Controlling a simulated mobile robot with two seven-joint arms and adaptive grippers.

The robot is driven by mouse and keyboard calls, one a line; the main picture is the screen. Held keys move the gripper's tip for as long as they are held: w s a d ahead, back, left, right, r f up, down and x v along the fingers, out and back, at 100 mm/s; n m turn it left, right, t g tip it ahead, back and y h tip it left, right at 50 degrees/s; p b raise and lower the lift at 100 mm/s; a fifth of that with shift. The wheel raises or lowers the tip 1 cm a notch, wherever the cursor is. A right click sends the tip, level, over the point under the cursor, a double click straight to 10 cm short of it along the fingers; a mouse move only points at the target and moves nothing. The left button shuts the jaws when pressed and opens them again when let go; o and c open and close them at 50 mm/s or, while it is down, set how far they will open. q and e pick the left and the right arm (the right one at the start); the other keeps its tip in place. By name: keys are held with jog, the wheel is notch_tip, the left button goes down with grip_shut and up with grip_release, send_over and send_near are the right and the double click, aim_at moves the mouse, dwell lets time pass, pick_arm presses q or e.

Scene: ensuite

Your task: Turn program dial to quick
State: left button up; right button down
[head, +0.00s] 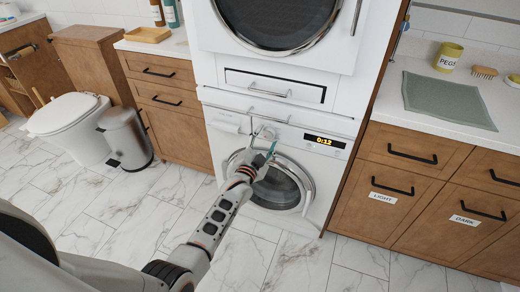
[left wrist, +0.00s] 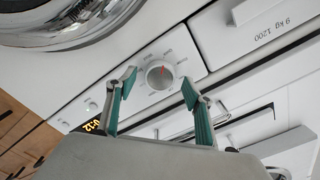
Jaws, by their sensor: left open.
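The program dial (left wrist: 159,76) is a round silver knob on the white front panel of the washing machine (head: 224,150). Its red pointer mark points roughly toward the top of the left wrist view. In the head view, the left gripper (head: 265,142) is in front of the panel and hides the dial. My right gripper is not in view.
The lit display (head: 324,141) reads 0:12. The round washer door (head: 278,187) is below the gripper. A drawer (head: 275,87) with a bar handle is above the panel. Wooden cabinets (head: 388,187) flank the machine. The marble floor (head: 345,270) in front is clear.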

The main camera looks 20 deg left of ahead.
pick_arm(q)
jog(key=s, duration=1.1)
jog(key=shift+a, duration=0.15)
jog(key=shift+s, duration=0.1)
